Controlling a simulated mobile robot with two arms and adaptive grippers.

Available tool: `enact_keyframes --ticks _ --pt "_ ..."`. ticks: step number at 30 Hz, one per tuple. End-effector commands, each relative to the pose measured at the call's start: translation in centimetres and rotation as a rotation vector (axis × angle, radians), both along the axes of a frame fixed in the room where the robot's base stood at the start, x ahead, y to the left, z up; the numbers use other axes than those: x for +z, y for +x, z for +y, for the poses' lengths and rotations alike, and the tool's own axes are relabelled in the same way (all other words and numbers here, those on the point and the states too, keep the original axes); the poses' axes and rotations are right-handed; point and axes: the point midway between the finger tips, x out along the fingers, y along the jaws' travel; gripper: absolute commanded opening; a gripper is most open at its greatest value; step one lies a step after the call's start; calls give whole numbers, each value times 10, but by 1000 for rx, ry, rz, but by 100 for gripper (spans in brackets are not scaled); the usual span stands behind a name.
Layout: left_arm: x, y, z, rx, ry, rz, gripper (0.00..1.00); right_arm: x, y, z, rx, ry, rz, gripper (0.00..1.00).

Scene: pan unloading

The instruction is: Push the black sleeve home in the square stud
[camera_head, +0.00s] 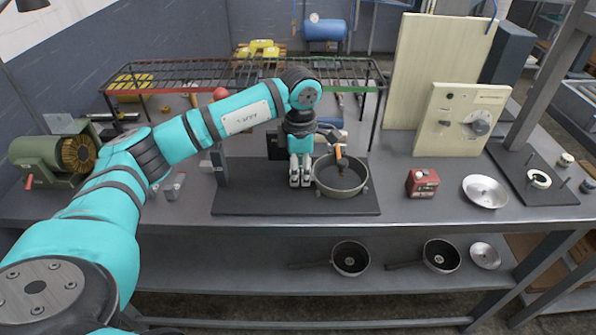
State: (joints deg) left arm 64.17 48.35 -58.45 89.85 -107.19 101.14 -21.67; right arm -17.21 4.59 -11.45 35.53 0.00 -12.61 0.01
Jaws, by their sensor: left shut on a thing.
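I cannot make out a black sleeve or a square stud for certain. A dark upright post (220,167) stands at the left end of the dark board (255,203). A grey round pan (354,189) sits on the right part of this board, with an orange and dark tool-like thing (341,157) standing in or over it. My left gripper (301,184) points down at the pan's left rim, its fingers shut, seemingly on the pan's edge. The exact grip is too small to see. My right gripper is not in view.
A black wire rack (150,80) spans the back of the bench. A red box (423,182) and a silver dish (485,191) stand to the right, before a pale panel (461,120). A green motor (50,158) is far left. Pans (351,258) lie on the lower shelf.

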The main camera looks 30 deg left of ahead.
Motion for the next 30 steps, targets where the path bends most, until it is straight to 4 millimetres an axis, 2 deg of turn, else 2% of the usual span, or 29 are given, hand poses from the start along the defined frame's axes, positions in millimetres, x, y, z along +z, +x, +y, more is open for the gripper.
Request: enact_keyframes --ticks 30 --pt "0 8 -12 0 0 -1 2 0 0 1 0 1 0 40"
